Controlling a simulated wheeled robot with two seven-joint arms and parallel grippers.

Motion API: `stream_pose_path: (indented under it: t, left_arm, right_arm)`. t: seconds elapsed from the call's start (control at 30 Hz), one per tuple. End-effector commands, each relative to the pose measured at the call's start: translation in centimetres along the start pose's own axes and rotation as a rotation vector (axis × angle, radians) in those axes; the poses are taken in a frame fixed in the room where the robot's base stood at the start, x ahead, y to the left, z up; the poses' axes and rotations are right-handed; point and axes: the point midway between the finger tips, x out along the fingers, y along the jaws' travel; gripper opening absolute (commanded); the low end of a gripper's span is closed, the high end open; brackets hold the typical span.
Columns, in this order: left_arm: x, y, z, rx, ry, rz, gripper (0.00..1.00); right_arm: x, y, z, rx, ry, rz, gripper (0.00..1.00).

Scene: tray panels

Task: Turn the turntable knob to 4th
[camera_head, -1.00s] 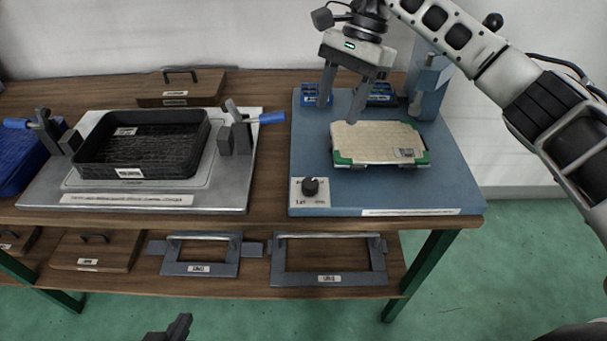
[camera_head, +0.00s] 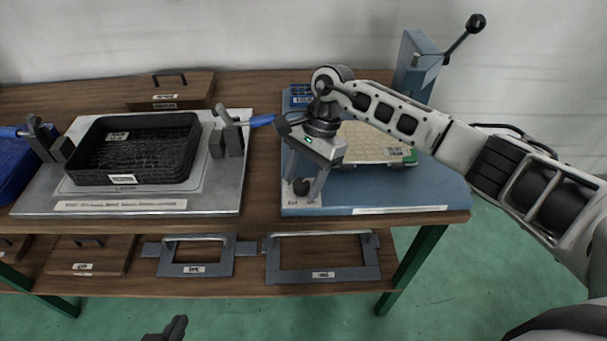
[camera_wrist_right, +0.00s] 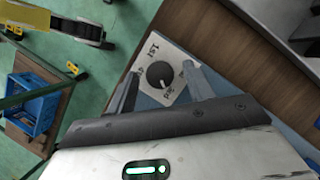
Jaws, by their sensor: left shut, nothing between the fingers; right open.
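The black turntable knob (camera_head: 301,187) sits on a white label plate (camera_head: 312,203) at the front left corner of the blue base (camera_head: 420,190). My right gripper (camera_head: 302,192) is open over the knob, with a finger to each side. In the right wrist view the knob (camera_wrist_right: 160,75) lies between the two open fingertips (camera_wrist_right: 162,82), on the white plate marked "1st" and other position marks; I cannot tell whether the fingers touch it. The beige and green panel (camera_head: 375,143) lies on the base behind. My left gripper (camera_head: 175,328) is shut and empty at the bottom edge.
A black tray (camera_head: 135,150) sits on a metal plate (camera_head: 228,190) to the left, with blue-handled clamps (camera_head: 232,130) beside it. A blue lever press (camera_head: 418,65) stands at the back right. Handled frames (camera_head: 195,255) lie on the lower shelf.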

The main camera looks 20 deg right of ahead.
Motion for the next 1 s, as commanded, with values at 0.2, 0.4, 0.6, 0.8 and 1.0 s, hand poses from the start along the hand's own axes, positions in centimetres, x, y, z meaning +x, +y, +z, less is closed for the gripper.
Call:
stream_pose_path:
  t: [0.2,0.4,0.6,0.8,1.0]
  left_arm:
    - [0.04,0.01,0.08,0.001,-0.002,0.0,0.0]
    - [0.05,0.02,0.08,0.001,-0.002,0.001,0.0]
    - [0.06,0.03,0.08,0.0,-0.001,0.001,0.0]
    - [0.14,0.03,0.18,-0.001,-0.001,0.002,0.0]
    - [0.28,0.05,0.22,-0.005,0.004,0.004,0.0]
  right_arm:
    - [0.17,0.02,-0.01,0.0,0.0,0.001,0.52]
    - [0.14,0.02,0.0,0.0,0.0,0.001,0.13]
    - [0.12,0.02,0.0,0.003,0.0,0.0,0.07]
    - [0.14,0.09,-0.02,0.039,0.0,-0.015,0.08]
    - [0.2,0.21,-0.06,0.142,0.0,-0.058,0.08]
